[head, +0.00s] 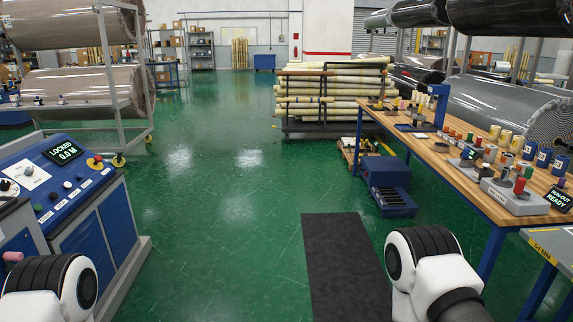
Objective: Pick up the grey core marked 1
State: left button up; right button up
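I cannot make out a grey core marked 1 in the head view. Several small cores and cylinders in tan, blue, red and green stand on the wooden workbench (428,155) at the right, too small for me to read any number. Blue cylinders (544,158) with pale labels stand at its right edge. Only parts of my arms show, at the bottom left and bottom right; both grippers are out of view.
A blue console (95,215) reading "LOCKED 0.0 M" stands at the left. A rack of long pale rolls (330,98) stands at the back. A blue step unit (387,185) stands beside the bench. A dark mat (345,265) lies on open green floor (220,190).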

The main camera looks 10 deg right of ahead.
aim_at(507, 159)
jog(key=i+j+z, duration=0.2)
jog(key=i, duration=0.35)
jog(key=i+z, duration=0.2)
jog(key=i, duration=0.35)
jog(key=i+j+z, duration=0.25)
jog(key=i, duration=0.25)
jog(key=i+j+z, duration=0.2)
jog(key=z, duration=0.15)
jog(key=i+j+z, duration=0.55)
jog(key=z, duration=0.15)
jog(key=i+j+z, duration=0.15)
jog(key=j+z, duration=0.2)
jog(key=i+j+z, duration=0.1)
jog(key=j+z, duration=0.2)
jog(key=j, duration=0.2)
jog(key=j+z, duration=0.35)
jog(key=i+j, duration=0.05)
jog(key=j, duration=0.05)
